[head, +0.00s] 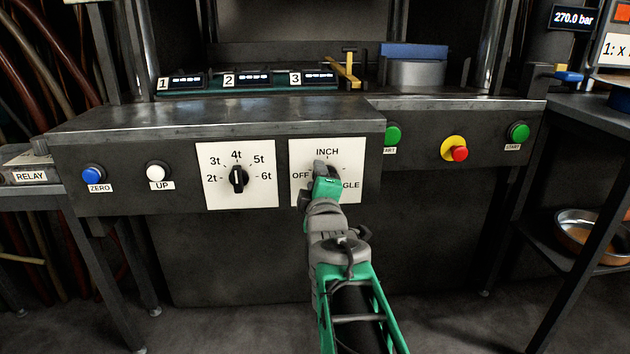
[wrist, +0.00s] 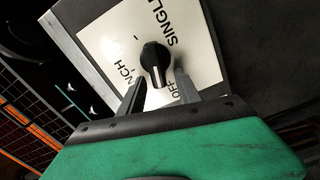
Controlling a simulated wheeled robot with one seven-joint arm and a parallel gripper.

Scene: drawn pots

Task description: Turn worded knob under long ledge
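The worded knob (wrist: 155,60) is black, on a white plate (head: 350,150) marked OFF, INCH and SINGLE, set in the panel under the long ledge (head: 220,117). In the head view my gripper covers the knob and part of the word SINGLE. In the wrist view the knob's white mark points down the picture, nearest the OFF word. My gripper (head: 325,172) is at the plate. In the wrist view my gripper (wrist: 162,76) is open, with one finger on each side of the knob's lower part. I cannot tell whether the fingers touch it.
A numbered knob (head: 238,179) with t markings sits left of the plate. Further left are a white UP button (head: 156,172) and a blue ZERO button (head: 93,174). To the right are a red stop button (head: 460,153) and green buttons (head: 518,132).

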